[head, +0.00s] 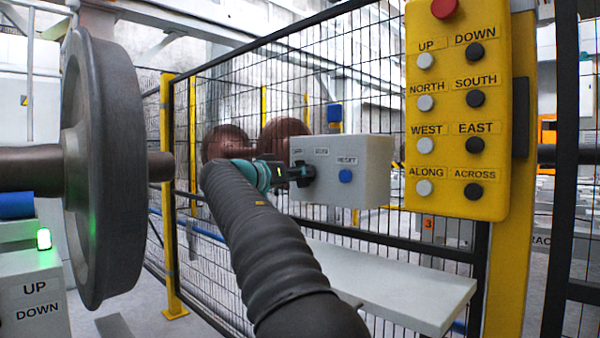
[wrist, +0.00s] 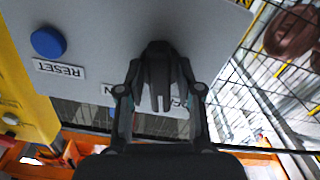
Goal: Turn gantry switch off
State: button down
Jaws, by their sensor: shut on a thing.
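A grey switch box (head: 368,158) is mounted at the mesh fence in the head view. It has a blue RESET button (head: 345,176) on its front. The box face (wrist: 95,30) and the blue button (wrist: 48,42) also show in the wrist view, turned upside down. My gripper (head: 304,173) is at the left part of the box front, over a dark switch knob (wrist: 157,55). In the wrist view its fingers (wrist: 160,100) are shut on the knob. The labels beside the knob are partly covered by the fingers, so its setting cannot be read.
A yellow pendant panel (head: 458,110) with several buttons and a red top button hangs at the right. A large wheel (head: 100,170) on an axle stands at the left. A pale shelf (head: 390,285) lies below the box. A black mesh fence (head: 250,90) runs behind my arm.

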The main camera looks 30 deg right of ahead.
jog(key=n+p, duration=0.2)
jog(key=n, duration=0.3)
jog(key=shift+n, duration=0.4)
dwell(0.3)
jog(key=c, duration=1)
grip_release()
jog(key=shift+c, duration=0.2)
jog(key=v, duration=1.2)
